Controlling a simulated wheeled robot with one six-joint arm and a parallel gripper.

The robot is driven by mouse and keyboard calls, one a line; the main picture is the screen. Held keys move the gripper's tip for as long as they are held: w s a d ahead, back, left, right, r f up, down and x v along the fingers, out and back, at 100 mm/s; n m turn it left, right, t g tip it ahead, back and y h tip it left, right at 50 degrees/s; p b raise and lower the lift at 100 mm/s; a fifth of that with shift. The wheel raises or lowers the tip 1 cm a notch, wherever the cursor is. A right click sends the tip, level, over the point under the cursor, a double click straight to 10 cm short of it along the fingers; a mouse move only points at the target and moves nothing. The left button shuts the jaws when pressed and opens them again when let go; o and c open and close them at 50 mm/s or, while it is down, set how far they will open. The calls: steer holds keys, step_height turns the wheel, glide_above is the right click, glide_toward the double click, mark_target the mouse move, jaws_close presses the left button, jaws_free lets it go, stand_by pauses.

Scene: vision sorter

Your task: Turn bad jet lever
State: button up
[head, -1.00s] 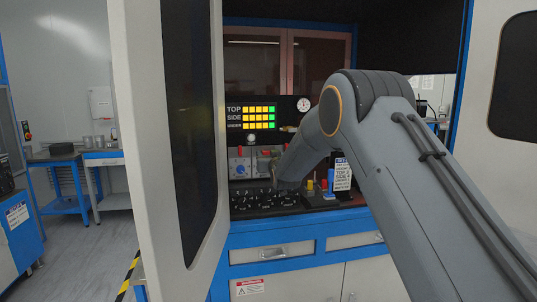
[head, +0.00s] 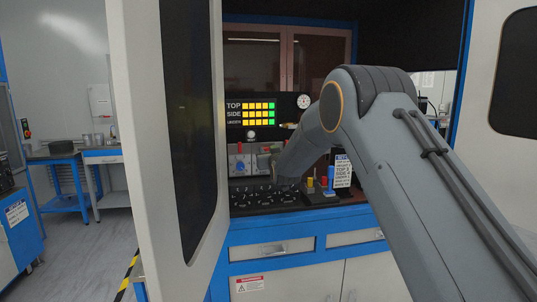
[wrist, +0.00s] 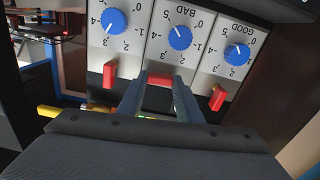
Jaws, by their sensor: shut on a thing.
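In the wrist view the panel labelled BAD (wrist: 158,50) is in the middle, upside down, with a blue dial (wrist: 180,38). Its red lever (wrist: 160,80) lies between the two fingertips of my gripper (wrist: 160,83), which is shut on it. A red lever (wrist: 109,75) on the left panel and the red lever (wrist: 217,99) of the GOOD panel (wrist: 233,28) stand apart on either side. In the head view my arm hides the gripper and part of the panel row (head: 240,163).
A lit display (head: 249,113) with TOP and SIDE rows is above the panels. A dark tray of small parts (head: 262,198) lies in front. Red, yellow and blue pieces (head: 326,181) stand beside a white sign (head: 342,171). An open cabinet door (head: 150,150) bounds the left.

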steer(key=n+b, duration=0.3)
steer(key=n, duration=0.1)
steer(key=shift+a+r, duration=0.1)
steer(key=shift+r, duration=0.05)
steer(key=n, duration=0.1)
steer(key=n+b, duration=0.1)
steer(key=n, duration=0.1)
steer(key=n+b, duration=0.1)
steer(key=shift+a+r+n, duration=0.15)
steer(key=shift+r+n, duration=0.1)
steer(key=shift+n, duration=0.05)
steer(key=n, duration=0.1)
steer(key=n+b, duration=0.1)
steer(key=n, duration=0.2)
steer(key=shift+s+a+r+n+b, duration=0.15)
steer(key=shift+a+n+b, duration=0.1)
steer(key=shift+n+b, duration=0.1)
steer(key=shift+a+n, duration=0.2)
steer(key=shift+n, duration=1.55)
steer(key=shift+s, duration=0.1)
steer(key=o, duration=1)
steer(key=shift+a, duration=0.1)
steer(key=shift+o, duration=0.2)
